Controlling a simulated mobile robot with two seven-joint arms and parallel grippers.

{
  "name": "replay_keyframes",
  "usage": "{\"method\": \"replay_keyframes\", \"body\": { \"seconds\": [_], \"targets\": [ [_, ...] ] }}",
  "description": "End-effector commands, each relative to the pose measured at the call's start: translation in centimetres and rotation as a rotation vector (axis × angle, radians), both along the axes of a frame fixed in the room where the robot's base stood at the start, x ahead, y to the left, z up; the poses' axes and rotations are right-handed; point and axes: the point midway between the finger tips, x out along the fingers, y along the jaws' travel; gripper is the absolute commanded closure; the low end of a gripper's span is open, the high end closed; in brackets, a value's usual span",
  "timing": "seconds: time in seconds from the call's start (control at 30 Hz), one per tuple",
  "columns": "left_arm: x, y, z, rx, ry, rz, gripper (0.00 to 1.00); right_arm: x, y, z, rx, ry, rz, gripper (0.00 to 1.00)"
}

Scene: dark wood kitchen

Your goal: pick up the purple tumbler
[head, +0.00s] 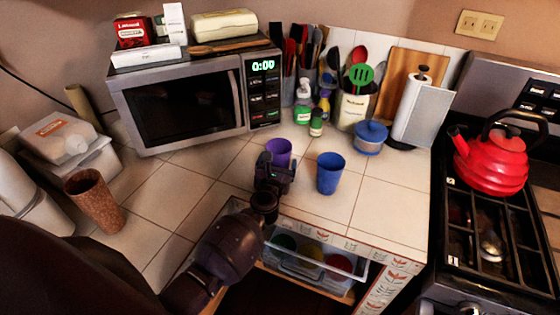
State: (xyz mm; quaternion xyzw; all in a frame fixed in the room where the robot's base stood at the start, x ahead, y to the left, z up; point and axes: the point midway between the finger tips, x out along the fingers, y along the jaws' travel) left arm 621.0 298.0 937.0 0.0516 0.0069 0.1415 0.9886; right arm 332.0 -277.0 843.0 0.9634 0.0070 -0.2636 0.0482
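The purple tumbler (279,148) stands upright on the tiled counter, in front of the microwave. My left gripper (273,162) is right at its near side and hides its lower part. The fingertips are dark and small here, so I cannot tell whether they touch the tumbler or how far apart they are. A blue tumbler (330,174) stands upright just to the right of my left gripper. My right gripper is not in view.
A brown cup (95,201) stands at the left. A blue lidded pot (370,137), utensil crock (353,111) and paper towel roll (423,112) stand behind, right. The microwave (187,100) is at the back. An open drawer (325,258) lies below the counter edge. A red kettle (491,160) sits on the stove.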

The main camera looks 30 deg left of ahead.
Motion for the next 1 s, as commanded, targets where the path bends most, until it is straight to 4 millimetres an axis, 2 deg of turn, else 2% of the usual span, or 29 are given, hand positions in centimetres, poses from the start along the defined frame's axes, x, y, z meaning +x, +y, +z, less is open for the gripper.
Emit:
{"method": "replay_keyframes", "body": {
  "seconds": [0.03,0.2,0.27,0.5,0.67,0.93,1.0],
  "targets": [
    [0.0,0.0,0.0,0.000,0.000,0.000,0.20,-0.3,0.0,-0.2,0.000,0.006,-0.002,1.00],
    [0.0,0.0,0.0,0.000,0.000,0.000,0.46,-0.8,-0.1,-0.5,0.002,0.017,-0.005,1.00],
    [0.0,0.0,0.0,0.000,-0.001,0.000,0.53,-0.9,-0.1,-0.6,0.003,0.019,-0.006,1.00],
    [0.0,0.0,0.2,-0.001,-0.001,0.000,0.54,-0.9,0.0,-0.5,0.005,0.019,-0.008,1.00],
    [0.0,0.0,1.3,-0.002,-0.002,0.001,0.54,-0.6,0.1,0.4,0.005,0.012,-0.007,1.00],
    [0.0,0.0,6.1,-0.002,-0.002,0.001,0.54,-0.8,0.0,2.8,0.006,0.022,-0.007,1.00],
    [0.0,0.0,7.2,-0.001,-0.004,0.001,0.54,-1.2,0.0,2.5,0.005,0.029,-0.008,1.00]
  ]
}}
